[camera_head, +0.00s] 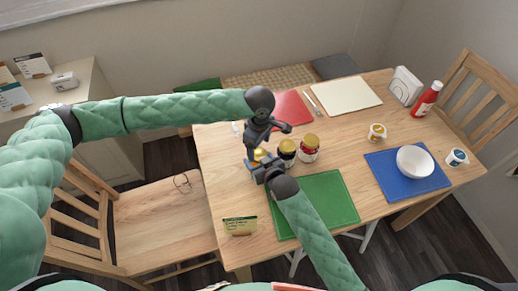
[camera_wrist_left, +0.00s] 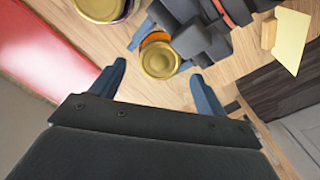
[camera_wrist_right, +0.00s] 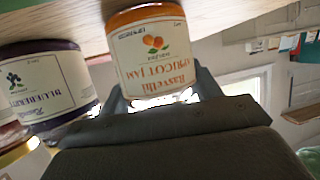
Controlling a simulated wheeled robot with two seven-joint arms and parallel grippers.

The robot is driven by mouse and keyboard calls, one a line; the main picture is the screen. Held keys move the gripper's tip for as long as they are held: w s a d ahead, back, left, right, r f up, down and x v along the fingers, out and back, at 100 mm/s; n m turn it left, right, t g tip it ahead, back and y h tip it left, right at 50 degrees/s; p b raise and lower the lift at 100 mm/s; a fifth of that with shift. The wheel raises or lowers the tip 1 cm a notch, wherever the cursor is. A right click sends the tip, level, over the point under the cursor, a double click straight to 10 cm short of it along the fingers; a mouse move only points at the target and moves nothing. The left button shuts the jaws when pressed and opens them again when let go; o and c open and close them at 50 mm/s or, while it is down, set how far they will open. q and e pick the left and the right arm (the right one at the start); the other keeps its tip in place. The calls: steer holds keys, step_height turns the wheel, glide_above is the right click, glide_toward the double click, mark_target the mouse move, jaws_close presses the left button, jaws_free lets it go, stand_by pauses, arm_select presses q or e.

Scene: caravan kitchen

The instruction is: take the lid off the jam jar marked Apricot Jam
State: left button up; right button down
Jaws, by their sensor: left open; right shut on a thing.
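The Apricot Jam jar (camera_wrist_right: 152,58) fills the middle of the right wrist view, its orange-fruit label upside down there. My right gripper (camera_wrist_right: 158,92) is shut on its body from the side. In the head view the gold lid (camera_head: 260,154) shows between my two grippers, with most of the jar hidden. In the left wrist view the lid (camera_wrist_left: 159,60) is on the jar, just beyond my left gripper's fingertips (camera_wrist_left: 160,82). That gripper is open above the lid, its fingers apart and empty. My right gripper (camera_wrist_left: 190,38) also shows there, around the jar.
A dark Blueberry jar (camera_head: 287,152) and a red jar (camera_head: 308,150) stand close to the right of it. A green mat (camera_head: 325,205) lies in front, a red mat (camera_head: 290,106) behind.

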stand_by(0.3)
steer(key=shift+c, duration=1.3)
jaws_free()
